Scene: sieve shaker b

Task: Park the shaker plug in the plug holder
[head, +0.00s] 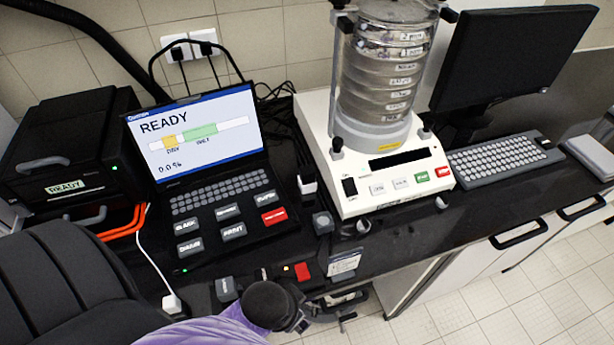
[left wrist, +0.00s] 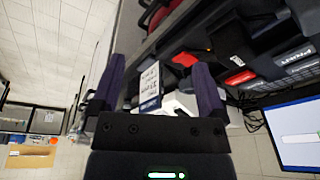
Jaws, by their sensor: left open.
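The sieve shaker (head: 385,165) stands on the black bench with its sieve stack on top. A white plug-like block (head: 172,303) sits at the end of a white cable at the bench's front left. A small dark block with a pale top (head: 307,184) is left of the shaker. I cannot tell which is the shaker plug. A grey block (head: 322,222) in front of the shaker may be the plug holder. My left gripper (head: 305,318) is low at the bench's front edge, partly hidden by its wrist. In the left wrist view its fingers (left wrist: 155,90) are apart, with a label card (left wrist: 150,86) visible between them.
A laptop-like console (head: 205,150) reading READY stands left of the shaker. A red switch (head: 302,272), another grey block (head: 226,289) and a label stand (head: 345,262) are near my left gripper. A keyboard (head: 500,155) and monitor (head: 510,60) are at the right.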

